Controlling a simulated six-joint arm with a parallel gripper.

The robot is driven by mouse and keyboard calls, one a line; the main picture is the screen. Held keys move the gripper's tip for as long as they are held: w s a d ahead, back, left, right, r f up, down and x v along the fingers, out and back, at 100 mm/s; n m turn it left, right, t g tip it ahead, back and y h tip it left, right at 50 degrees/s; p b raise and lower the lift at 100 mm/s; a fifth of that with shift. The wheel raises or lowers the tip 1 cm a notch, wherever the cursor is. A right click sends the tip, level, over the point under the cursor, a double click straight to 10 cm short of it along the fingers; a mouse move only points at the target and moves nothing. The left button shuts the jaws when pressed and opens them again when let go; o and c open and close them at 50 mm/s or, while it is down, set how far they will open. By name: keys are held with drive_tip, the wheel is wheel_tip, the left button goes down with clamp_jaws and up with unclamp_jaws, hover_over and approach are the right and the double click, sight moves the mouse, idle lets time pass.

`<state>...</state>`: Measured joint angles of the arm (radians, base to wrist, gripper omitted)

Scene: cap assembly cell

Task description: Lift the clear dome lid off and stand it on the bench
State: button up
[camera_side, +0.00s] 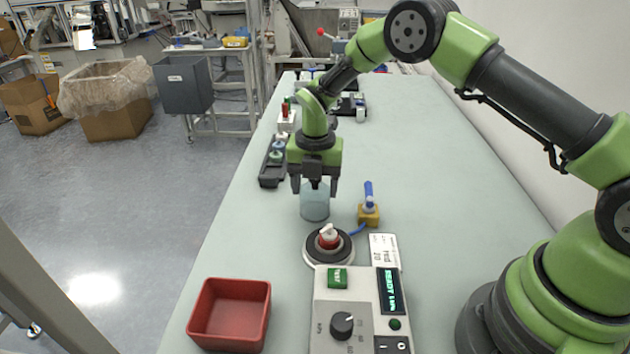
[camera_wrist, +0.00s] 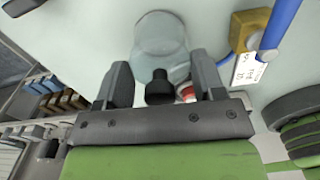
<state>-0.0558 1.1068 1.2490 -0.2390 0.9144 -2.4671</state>
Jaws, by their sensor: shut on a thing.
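The clear dome lid (camera_side: 314,207) is a bluish see-through cup shape with a dark knob (camera_wrist: 159,88) on top. It is upright, behind the round plate of the tester; I cannot tell whether its rim touches the bench. My gripper (camera_side: 315,190) points down over it, one finger on each side of its upper part, shut on it. In the wrist view the dome (camera_wrist: 160,40) shows beyond the fingers (camera_wrist: 160,62), with the knob between them. The bench (camera_side: 400,150) is pale green. The round plate (camera_side: 312,250) bears a red and white cap piece (camera_side: 328,238), uncovered.
A yellow block (camera_side: 369,215) with a blue upright part stands just right of the dome. The grey tester (camera_side: 340,320) and a red tray (camera_side: 230,313) are in front. A black rack (camera_side: 268,178) with bottles lies left.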

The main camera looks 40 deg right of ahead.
drive_tip(key=shift+f, duration=0.25)
idle(0.7)
drive_tip(key=o, duration=1.1)
drive_tip(key=shift+r, duration=0.1)
drive_tip(key=shift+r, duration=3.4)
